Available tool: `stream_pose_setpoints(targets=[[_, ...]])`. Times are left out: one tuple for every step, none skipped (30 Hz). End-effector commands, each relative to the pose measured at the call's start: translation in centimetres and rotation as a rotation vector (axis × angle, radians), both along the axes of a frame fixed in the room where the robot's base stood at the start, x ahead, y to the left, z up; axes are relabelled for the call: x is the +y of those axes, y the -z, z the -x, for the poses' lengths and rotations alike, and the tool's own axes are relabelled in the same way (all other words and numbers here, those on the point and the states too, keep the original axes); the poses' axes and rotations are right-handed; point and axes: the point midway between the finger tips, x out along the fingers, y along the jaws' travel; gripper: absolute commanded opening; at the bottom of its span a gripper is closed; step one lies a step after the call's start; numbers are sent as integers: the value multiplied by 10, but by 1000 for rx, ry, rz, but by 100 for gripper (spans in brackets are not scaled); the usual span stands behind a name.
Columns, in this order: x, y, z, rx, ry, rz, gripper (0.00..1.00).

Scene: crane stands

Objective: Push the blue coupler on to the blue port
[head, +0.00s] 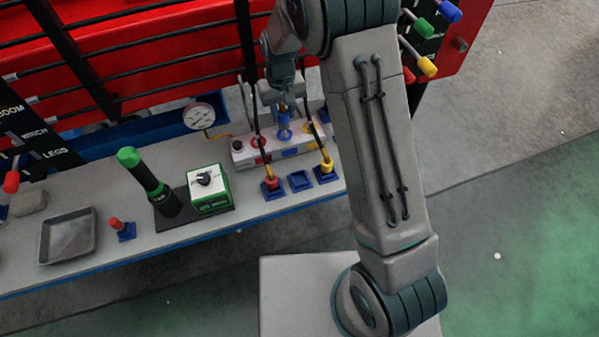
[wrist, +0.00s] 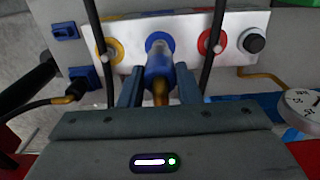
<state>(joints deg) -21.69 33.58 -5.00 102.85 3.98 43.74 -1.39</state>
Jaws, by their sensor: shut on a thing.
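My gripper (wrist: 158,84) is shut on the blue coupler (wrist: 157,73), one finger on each side of it. In the wrist view the coupler points at the blue port (wrist: 151,38) on the pale port block (wrist: 184,28). Pale metal shows between the coupler and the port's blue ring. I cannot tell whether they touch or how deep the coupler sits. In the head view the blue coupler (head: 284,117) is upright above the port block (head: 243,157), in line with the blue ring (head: 285,135). My gripper (head: 283,101) is partly hidden there.
Yellow (wrist: 110,46) and red (wrist: 211,41) ports flank the blue one, with dark hoses close by. The red coupler (head: 271,183) and yellow coupler (head: 327,165) stand in blue holders; one blue holder (head: 300,181) between them is empty. A gauge (head: 199,116) stands left.

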Motion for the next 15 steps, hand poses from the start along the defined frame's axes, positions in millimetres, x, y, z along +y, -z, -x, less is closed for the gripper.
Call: stream_pose_setpoints(targets=[[0, 0, 0, -1, 0, 0, 5], [0, 0, 0, -1, 0, 0, 5], [0, 0, 0, -1, 0, 0, 5], [0, 0, 0, -1, 0, 0, 5], [0, 0, 0, -1, 0, 0, 5], [0, 1, 0, -1, 0, 0, 5], [0, 1, 0, -1, 0, 0, 5], [0, 2, 0, -1, 0, 0, 5], [0, 3, 0, 0, 0, 0, 5], [0, 3, 0, 0, 0, 0, 5], [0, 4, 0, 0, 0, 0, 5], [0, 5, 0, 0, 0, 0, 5], [0, 6, 0, 0, 0, 0, 5], [0, 6, 0, 0, 0, 0, 5], [0, 7, 0, 0, 0, 0, 5]])
